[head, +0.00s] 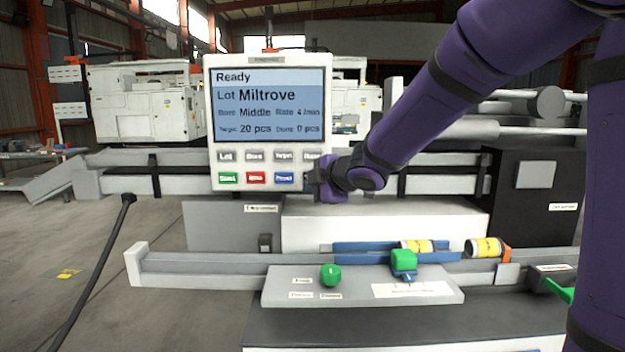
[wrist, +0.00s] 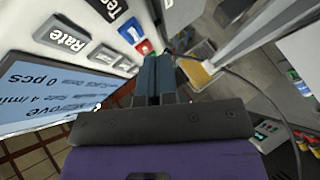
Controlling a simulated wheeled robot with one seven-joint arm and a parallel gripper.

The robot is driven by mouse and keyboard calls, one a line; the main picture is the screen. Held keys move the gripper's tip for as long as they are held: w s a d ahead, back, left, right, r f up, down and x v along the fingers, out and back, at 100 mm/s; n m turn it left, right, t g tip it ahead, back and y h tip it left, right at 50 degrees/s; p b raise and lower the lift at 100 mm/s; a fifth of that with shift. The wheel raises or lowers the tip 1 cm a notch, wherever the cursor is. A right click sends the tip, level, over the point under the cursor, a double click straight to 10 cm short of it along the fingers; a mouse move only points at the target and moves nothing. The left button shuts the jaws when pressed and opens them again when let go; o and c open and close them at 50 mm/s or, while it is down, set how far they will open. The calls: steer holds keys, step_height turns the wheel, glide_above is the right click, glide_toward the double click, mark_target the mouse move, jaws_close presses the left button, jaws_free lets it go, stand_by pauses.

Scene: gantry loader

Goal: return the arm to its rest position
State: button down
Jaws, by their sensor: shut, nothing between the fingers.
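My purple arm comes in from the upper right in the head view. My gripper (head: 318,186) is at the lower right corner of the control panel (head: 262,172), close to its blue button (head: 284,178). In the wrist view my gripper (wrist: 154,62) has its two fingers together with nothing visible between them. The panel screen (wrist: 45,95) is at the left there, and the red button (wrist: 145,47) shows just beyond the fingertips. I cannot tell whether the fingers touch the panel. The screen reads Ready, Lot Miltrove, target 20 pcs.
Yellow-labelled cans (head: 484,247) lie along the rail (head: 200,266). Open floor lies at the lower left.

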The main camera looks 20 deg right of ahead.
steer(key=s+d+r+m+g+h, duration=0.1)
steer(key=s+d+r+m+h, duration=0.15)
steer(key=s+d+m, duration=0.35)
steer(key=s+d+r+m+h, duration=0.2)
steer(key=s+d+m+h, duration=0.15)
steer(key=s, duration=0.45)
steer(key=s+f+m+g, duration=0.1)
steer(key=s+m+g, duration=0.1)
steer(key=s, duration=0.5)
steer(key=s+a+f+m+g, duration=0.1)
steer(key=s+f+m, duration=0.1)
steer(key=s+m, duration=0.2)
steer(key=s+f+m+g+y, duration=0.1)
steer(key=s+m+g, duration=0.1)
steer(key=s, duration=0.8)
steer(key=shift+s+a+f+m+g, duration=0.3)
steer(key=shift+a+m, duration=0.1)
steer(key=shift+m, duration=0.25)
